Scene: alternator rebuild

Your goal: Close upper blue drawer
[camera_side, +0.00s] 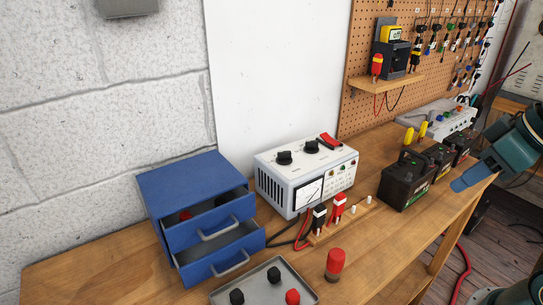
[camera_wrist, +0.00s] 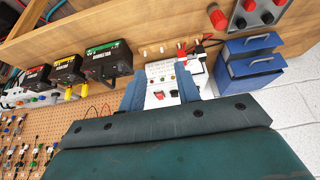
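The blue cabinet (camera_side: 185,182) stands at the left of the bench in the side view. Its upper drawer (camera_side: 210,230) is pulled part way out, with red and dark items inside. The lower drawer (camera_side: 228,264) below it is also out and sticks out further. Both have pale bar handles. In the wrist view, which is upside down, the upper drawer (camera_wrist: 257,70) shows at the upper right. My gripper (camera_side: 464,184) is at the right in the side view, far from the cabinet. In the wrist view my gripper (camera_wrist: 160,88) has its blue fingers apart with nothing between them.
A white meter box (camera_side: 305,178) stands right of the cabinet, with red and black clamps (camera_side: 330,214) before it. A grey tray (camera_side: 250,290) and a red-topped cylinder (camera_side: 334,264) lie in front. Black batteries (camera_side: 407,180) stand at the right. A pegboard shelf (camera_side: 388,84) is behind.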

